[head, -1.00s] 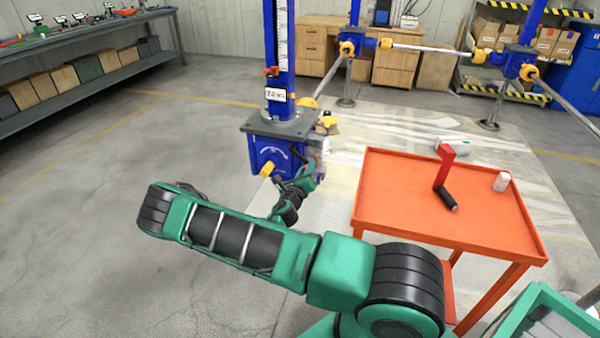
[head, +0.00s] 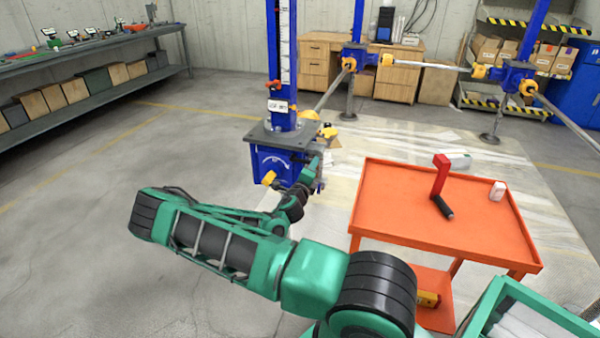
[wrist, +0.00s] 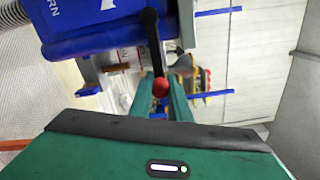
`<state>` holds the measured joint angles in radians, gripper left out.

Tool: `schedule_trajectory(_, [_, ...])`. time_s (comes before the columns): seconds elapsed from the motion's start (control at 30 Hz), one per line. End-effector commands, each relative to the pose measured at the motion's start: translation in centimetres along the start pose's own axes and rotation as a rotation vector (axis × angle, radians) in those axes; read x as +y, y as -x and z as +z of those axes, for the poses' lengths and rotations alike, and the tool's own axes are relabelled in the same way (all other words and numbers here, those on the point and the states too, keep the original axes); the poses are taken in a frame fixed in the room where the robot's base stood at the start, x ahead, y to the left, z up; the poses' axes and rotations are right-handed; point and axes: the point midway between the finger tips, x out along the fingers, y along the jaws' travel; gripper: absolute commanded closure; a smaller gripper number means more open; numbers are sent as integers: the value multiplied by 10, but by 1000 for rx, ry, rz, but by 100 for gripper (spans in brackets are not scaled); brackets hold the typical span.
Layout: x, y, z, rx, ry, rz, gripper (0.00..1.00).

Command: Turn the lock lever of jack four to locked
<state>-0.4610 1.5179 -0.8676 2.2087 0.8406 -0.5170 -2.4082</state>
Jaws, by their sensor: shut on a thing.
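A blue jack (head: 272,163) with a grey top plate and a tall blue column stands left of centre in the head view. Its blue body (wrist: 110,32) fills the upper left of the wrist view. The lock lever (wrist: 153,45) is a black arm with a red ball knob (wrist: 161,87), pointing down in the wrist view. My gripper (wrist: 160,97) has its green fingers on either side of the knob, shut on the lever's end. In the head view my wrist is at the jack's right side; the lever is hidden there. The jack's number is unreadable.
Steel shafts link other jacks behind. The floor to the left is clear.

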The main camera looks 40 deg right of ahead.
Motion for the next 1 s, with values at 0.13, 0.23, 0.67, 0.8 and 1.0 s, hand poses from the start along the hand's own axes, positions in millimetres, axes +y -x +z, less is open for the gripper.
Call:
schedule_trajectory(0.13, [-7,-5,-4,4,13,-10,100])
schedule_trajectory(0.23, [-7,-6,-4,5,17,-11,100])
schedule_trajectory(0.67, [-7,-6,-6,7,16,-9,65])
schedule_trajectory(0.8, [-6,-6,-6,8,16,-7,65])
schedule_trajectory(1.0, [-5,1,-7,9,16,-5,65])
